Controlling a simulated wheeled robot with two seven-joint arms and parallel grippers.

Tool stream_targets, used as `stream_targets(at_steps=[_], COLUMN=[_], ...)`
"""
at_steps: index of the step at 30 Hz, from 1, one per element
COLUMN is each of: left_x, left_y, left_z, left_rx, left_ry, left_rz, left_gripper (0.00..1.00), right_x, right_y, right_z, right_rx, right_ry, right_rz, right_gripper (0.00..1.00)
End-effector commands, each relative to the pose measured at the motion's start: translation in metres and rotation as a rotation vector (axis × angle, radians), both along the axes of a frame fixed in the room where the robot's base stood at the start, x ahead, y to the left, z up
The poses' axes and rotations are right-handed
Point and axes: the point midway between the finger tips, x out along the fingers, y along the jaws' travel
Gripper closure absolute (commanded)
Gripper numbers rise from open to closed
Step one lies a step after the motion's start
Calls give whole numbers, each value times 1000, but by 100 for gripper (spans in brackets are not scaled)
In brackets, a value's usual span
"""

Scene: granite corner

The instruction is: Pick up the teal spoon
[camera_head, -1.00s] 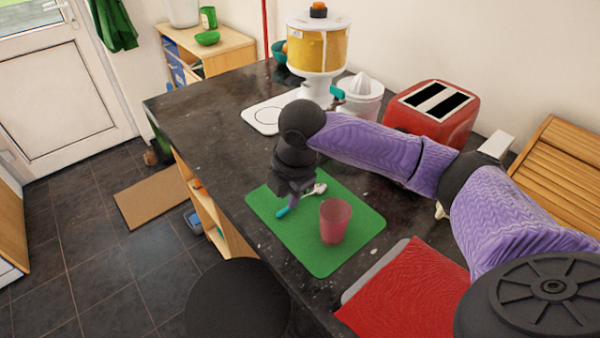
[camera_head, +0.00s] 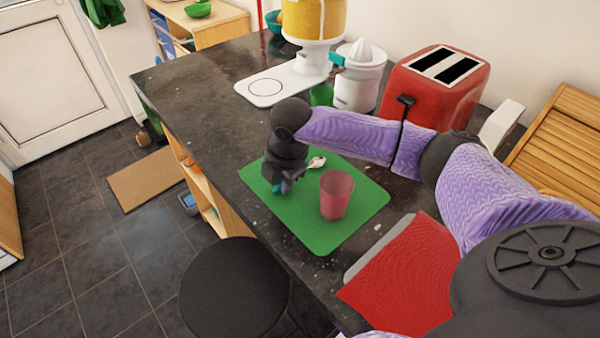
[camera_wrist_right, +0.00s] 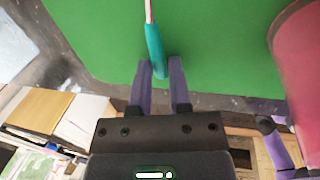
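The teal spoon lies on the green mat (camera_head: 318,235). In the head view its pale bowl (camera_head: 317,162) shows beside my right gripper (camera_head: 281,187), which hides much of the handle. In the right wrist view the teal handle (camera_wrist_right: 154,48) points down the picture, and its end lies between the two fingertips of my right gripper (camera_wrist_right: 160,70). The fingers are open with a visible gap on each side of the handle. My left gripper is not in view.
A pink cup (camera_head: 335,195) stands on the mat, right of my right gripper; it also shows in the wrist view (camera_wrist_right: 300,60). A red cloth (camera_head: 400,280) lies nearer. A red toaster (camera_head: 435,88) and a juicer (camera_head: 358,80) stand behind. The counter's left edge is close.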

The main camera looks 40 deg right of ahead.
Motion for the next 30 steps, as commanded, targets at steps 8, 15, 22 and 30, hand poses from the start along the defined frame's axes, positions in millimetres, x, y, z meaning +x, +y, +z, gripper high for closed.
stream_targets(at_steps=[8, 15, 22, 30], left_x=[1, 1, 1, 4], left_y=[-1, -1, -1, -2], left_z=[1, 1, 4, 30], left_rx=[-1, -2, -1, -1], left_ry=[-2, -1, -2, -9], left_rz=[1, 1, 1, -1], left_gripper=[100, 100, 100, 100], right_x=[0, 0, 0, 1], right_y=[0, 0, 0, 0], right_z=[-1, -1, 10, 82], right_rx=[0, 0, 0, 1], right_ry=[0, 0, -2, -5], right_rz=[0, 0, 0, -1], right_gripper=[100, 100, 100, 100])
